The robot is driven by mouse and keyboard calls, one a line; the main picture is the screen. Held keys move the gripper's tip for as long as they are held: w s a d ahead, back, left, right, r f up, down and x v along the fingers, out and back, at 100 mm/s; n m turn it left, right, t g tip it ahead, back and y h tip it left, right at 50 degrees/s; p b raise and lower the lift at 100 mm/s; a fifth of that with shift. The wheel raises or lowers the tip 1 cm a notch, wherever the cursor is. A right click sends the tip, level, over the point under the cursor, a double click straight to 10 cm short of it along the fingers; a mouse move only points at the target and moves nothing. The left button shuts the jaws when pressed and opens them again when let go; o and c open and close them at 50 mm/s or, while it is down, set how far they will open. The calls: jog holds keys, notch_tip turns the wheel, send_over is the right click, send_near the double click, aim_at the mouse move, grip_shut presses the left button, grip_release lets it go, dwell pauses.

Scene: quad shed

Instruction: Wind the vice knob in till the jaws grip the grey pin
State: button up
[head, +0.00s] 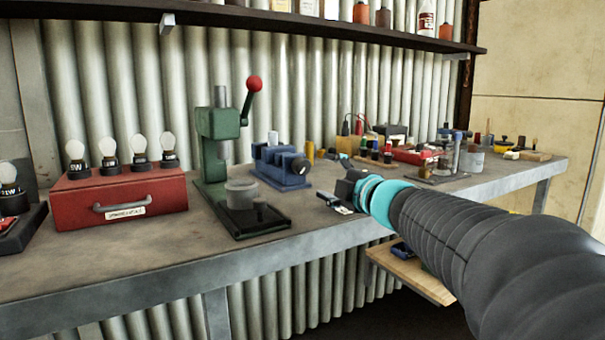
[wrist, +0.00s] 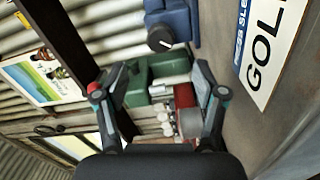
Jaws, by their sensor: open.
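The blue vice (head: 281,170) stands on the bench right of the green press, and part of it shows at the top of the wrist view (wrist: 180,20). Its dark round knob (head: 300,165) faces right; the wrist view shows the knob (wrist: 161,39) with a pale mark on its face. A grey pin (head: 273,138) stands upright at the top of the vice. I cannot tell whether the jaws touch it. My gripper (head: 336,180) is open and empty, to the right of the vice and apart from the knob. The wrist view shows its two fingers (wrist: 157,72) spread, with the knob beyond them.
The green press (head: 218,140) with its red-balled lever stands left of the vice, and a red case (head: 120,200) with bulbs further left. Small items and jars (head: 472,158) crowd the bench at right. A shelf (head: 270,22) runs above.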

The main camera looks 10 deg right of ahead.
jog(key=shift+s+d, duration=0.15)
jog(key=shift+s, duration=0.3)
